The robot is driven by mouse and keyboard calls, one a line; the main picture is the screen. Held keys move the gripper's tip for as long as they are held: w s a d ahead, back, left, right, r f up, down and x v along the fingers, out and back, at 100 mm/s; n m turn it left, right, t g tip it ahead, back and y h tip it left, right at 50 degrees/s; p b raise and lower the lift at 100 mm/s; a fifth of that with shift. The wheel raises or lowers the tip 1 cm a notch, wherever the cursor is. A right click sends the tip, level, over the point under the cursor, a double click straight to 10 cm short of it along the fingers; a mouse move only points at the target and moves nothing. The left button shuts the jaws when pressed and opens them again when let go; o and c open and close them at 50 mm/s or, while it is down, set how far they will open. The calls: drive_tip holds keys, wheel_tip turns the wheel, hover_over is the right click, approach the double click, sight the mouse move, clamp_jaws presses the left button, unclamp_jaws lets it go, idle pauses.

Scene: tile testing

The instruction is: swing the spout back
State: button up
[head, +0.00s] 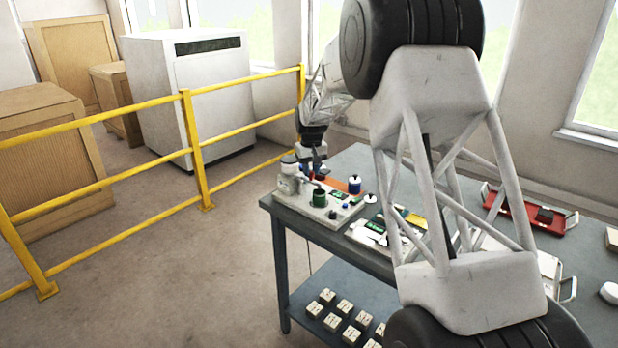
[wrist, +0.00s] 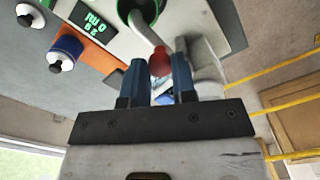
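The spout is a pale grey tube (wrist: 146,27) that shows in the wrist view beside a dark green round cup (wrist: 140,10). A red knob (wrist: 160,64) is at its near end. My gripper (wrist: 160,70) has its two blue fingers on either side of this knob, which fills the gap between them. In the head view my gripper (head: 314,168) is low over the left end of the test unit (head: 334,215), near the green cup (head: 319,198). The fingers hide part of the knob and what lies behind it.
A blue-and-white bottle-like part (wrist: 66,50) stands on an orange patch beside a green display (wrist: 97,22). The unit sits at the left end of the grey table (head: 300,221). A red tray (head: 530,215) lies farther right. A yellow railing (head: 195,150) runs left of the table.

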drive_tip(key=shift+c, duration=0.8)
drive_tip(key=shift+s+a, duration=0.1)
drive_tip(key=shift+a, duration=0.1)
drive_tip(key=shift+s+a, duration=0.2)
drive_tip(key=shift+a, duration=0.05)
drive_tip(key=shift+s+a, duration=0.1)
drive_tip(key=shift+a, duration=0.25)
drive_tip(key=shift+s+a, duration=0.15)
drive_tip(key=shift+a, duration=0.4)
drive_tip(key=shift+s+a, duration=0.15)
drive_tip(key=shift+a, duration=0.35)
